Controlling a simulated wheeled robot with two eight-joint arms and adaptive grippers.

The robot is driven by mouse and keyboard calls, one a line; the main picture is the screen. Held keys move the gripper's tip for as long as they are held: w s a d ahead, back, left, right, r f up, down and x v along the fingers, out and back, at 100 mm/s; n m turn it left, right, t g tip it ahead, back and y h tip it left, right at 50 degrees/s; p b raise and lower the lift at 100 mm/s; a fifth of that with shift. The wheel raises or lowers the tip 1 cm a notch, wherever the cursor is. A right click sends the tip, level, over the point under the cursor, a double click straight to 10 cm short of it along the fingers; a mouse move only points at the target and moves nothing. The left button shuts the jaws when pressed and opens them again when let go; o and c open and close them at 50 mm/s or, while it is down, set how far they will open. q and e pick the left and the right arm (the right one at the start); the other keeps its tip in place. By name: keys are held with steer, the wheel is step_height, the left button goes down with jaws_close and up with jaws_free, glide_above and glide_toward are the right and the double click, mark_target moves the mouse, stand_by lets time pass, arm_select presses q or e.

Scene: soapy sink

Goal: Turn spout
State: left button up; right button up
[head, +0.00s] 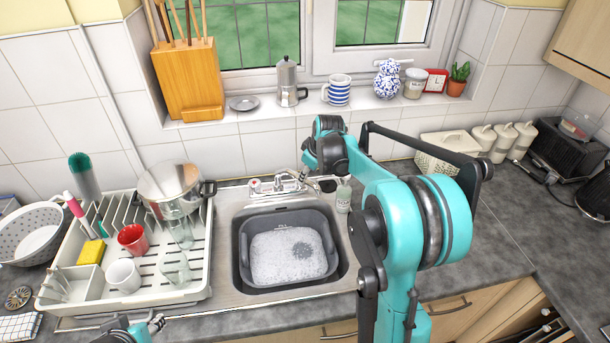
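The chrome tap with its spout (289,177) stands at the back edge of the sink, behind a grey washing-up bowl (242,262) full of suds. My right arm reaches in from the right, and its gripper (305,178) is at the right side of the tap, close to the spout. Its fingers are small and partly merge with the chrome, so I cannot tell whether they touch it or are open. My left gripper (157,324) is low at the bottom edge, in front of the dish rack and away from the tap. Its finger state is unclear.
A white dish rack (200,290) with a pot (170,190), red cup (132,238) and white mug (123,275) stands left of the sink. A soap bottle (344,196) is right of the tap. The windowsill above holds a striped mug (337,90) and other items.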

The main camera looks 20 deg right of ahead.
steer(key=x, duration=0.5)
steer(key=shift+b, duration=0.3)
steer(key=shift+r, duration=0.1)
jaws_close()
